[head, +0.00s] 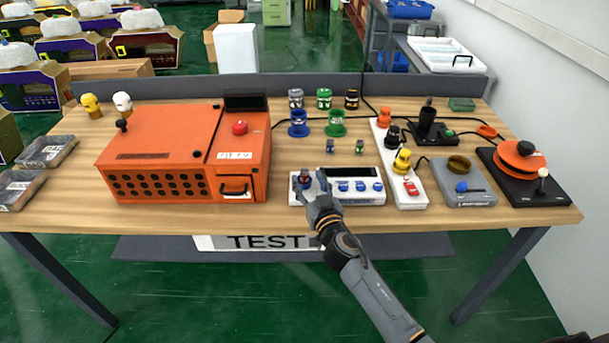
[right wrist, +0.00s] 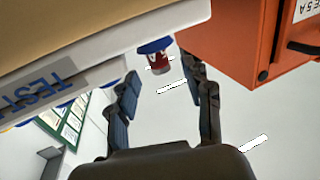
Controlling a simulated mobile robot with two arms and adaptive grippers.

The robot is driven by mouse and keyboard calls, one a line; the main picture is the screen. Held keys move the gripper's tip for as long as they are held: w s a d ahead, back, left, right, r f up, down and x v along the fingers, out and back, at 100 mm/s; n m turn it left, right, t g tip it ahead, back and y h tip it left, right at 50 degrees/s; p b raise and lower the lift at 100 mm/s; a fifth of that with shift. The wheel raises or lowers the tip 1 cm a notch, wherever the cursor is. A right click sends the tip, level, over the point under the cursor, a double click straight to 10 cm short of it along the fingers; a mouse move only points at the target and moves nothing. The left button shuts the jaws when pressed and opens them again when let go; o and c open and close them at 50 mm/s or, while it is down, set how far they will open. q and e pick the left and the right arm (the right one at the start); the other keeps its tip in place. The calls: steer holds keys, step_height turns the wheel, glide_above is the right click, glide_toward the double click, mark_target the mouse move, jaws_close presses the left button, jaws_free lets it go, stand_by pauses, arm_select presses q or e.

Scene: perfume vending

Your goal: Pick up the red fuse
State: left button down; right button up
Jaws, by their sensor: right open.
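The red fuse, with a blue end and a white label, shows in the right wrist view (right wrist: 158,62). It sits beyond the fingertips, between the lines of the two fingers. In the head view it appears as a small dark red and blue shape (head: 304,178) at the left end of the white panel, partly hidden by the gripper. My right gripper (head: 307,188) reaches over that end of the panel; in the right wrist view (right wrist: 160,88) its fingers are apart with nothing visibly gripped. I cannot tell whether a finger touches the fuse. My left gripper is not in view.
An orange box (head: 160,150) stands close left of the gripper. The white panel (head: 377,199) has a display and blue knobs. Small blue (head: 330,146) and green (head: 360,146) pieces stand behind it. A white strip (head: 411,200) with colored parts lies to the right.

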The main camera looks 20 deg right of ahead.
steer(key=shift+w, duration=0.95)
steer(key=shift+s, duration=0.1)
steer(key=shift+c, duration=0.2)
jaws_close()
steer(key=shift+r, duration=0.1)
